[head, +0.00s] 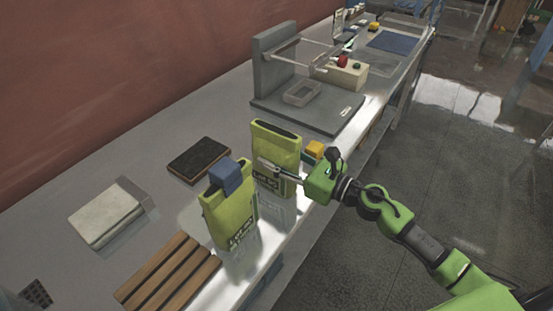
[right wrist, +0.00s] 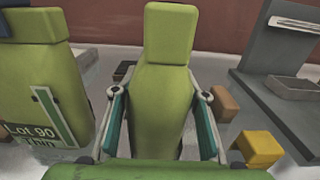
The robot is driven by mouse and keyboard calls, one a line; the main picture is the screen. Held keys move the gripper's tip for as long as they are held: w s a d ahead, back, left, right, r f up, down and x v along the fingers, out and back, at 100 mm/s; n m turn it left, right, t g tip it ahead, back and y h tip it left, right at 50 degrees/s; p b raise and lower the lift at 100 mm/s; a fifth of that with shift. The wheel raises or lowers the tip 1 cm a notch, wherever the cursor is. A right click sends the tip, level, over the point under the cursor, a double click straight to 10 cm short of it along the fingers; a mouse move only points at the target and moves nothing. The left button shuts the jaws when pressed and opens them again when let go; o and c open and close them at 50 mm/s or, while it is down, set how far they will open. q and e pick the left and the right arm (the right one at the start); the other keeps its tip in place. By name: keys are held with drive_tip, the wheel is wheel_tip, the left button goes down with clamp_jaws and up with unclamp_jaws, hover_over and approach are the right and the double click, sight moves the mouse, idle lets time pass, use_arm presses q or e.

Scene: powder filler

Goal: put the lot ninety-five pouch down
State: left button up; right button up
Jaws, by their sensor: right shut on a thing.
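The held pouch (head: 277,143) is yellow-green with a dark open top. Its label is partly covered by my gripper, so I cannot read the full lot number. My right gripper (head: 272,167) is shut on it from the right side. In the right wrist view, the pouch (right wrist: 160,85) stands upright between the two fingers (right wrist: 160,118). I cannot tell whether its base touches the table. A second green pouch (head: 230,215), labelled Lot 90 in the right wrist view (right wrist: 40,90), stands to the left with a blue clip (head: 226,175) on top. My left gripper is not in view.
A yellow block (head: 315,149) is close beside my right gripper.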

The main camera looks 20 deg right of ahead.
drive_tip(key=shift+f, duration=0.25)
drive_tip(key=o, duration=1.3)
drive_tip(key=shift+f, duration=0.1)
drive_tip(key=shift+o, duration=0.2)
